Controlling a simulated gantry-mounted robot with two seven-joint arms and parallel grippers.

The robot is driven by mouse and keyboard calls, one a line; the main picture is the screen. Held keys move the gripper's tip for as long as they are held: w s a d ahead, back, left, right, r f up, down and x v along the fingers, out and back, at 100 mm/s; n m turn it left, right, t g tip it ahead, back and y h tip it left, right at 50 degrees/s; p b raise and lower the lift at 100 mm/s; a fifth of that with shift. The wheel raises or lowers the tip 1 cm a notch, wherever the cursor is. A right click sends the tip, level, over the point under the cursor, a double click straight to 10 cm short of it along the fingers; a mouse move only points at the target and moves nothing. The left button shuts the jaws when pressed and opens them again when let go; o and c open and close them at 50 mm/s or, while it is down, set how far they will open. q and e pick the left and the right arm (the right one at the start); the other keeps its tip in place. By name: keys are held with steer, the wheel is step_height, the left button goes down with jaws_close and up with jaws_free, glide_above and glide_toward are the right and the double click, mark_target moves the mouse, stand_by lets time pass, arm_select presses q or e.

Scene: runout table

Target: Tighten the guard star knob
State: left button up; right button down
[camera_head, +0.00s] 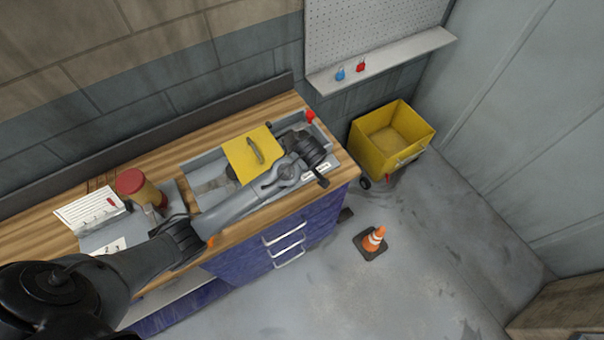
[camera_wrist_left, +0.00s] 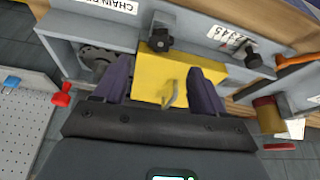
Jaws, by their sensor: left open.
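The yellow guard (camera_head: 250,158), with a curved handle, sits over the grey housing (camera_head: 204,169) on the wooden bench. In the left wrist view the guard (camera_wrist_left: 145,75) lies between and beyond my left gripper's fingers. A black star knob (camera_wrist_left: 160,38) stands at the guard's far edge in that view. My left gripper (camera_wrist_left: 160,76) is open with its purple fingers spread, and nothing is held between them. The knob is beyond the fingertips, apart from them as far as I can see. In the head view my left arm hides the knob and the fingertips. My right gripper is not in view.
A red-lidded jar (camera_head: 131,181) and white papers (camera_head: 92,211) are at the bench's left. A red knob (camera_head: 310,116) stands at the right end. A yellow wheeled bin (camera_head: 392,139) and an orange cone (camera_head: 373,240) stand on the floor. A pegboard (camera_head: 368,27) is behind.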

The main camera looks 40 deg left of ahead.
arm_select(q)
steer(key=x, duration=0.7)
steer(key=shift+a+f, duration=0.15)
steer(key=shift+f, duration=0.2)
steer(key=shift+a+f, duration=0.25)
steer(key=shift+f, duration=0.4)
steer(key=c, duration=1.1)
steer(key=shift+o, duration=0.2)
steer(key=p, duration=0.1)
steer(key=m+p, duration=0.1)
steer(key=shift+s+r+m+t+p, duration=0.1)
steer(key=shift+r+m+t+p, duration=0.15)
steer(key=shift+m+t+p, duration=0.05)
steer(key=shift+m+h+p, duration=0.3)
steer(key=shift+m, duration=0.2)
steer(key=shift+f+m+t, duration=0.2)
steer(key=shift+m+t, duration=0.1)
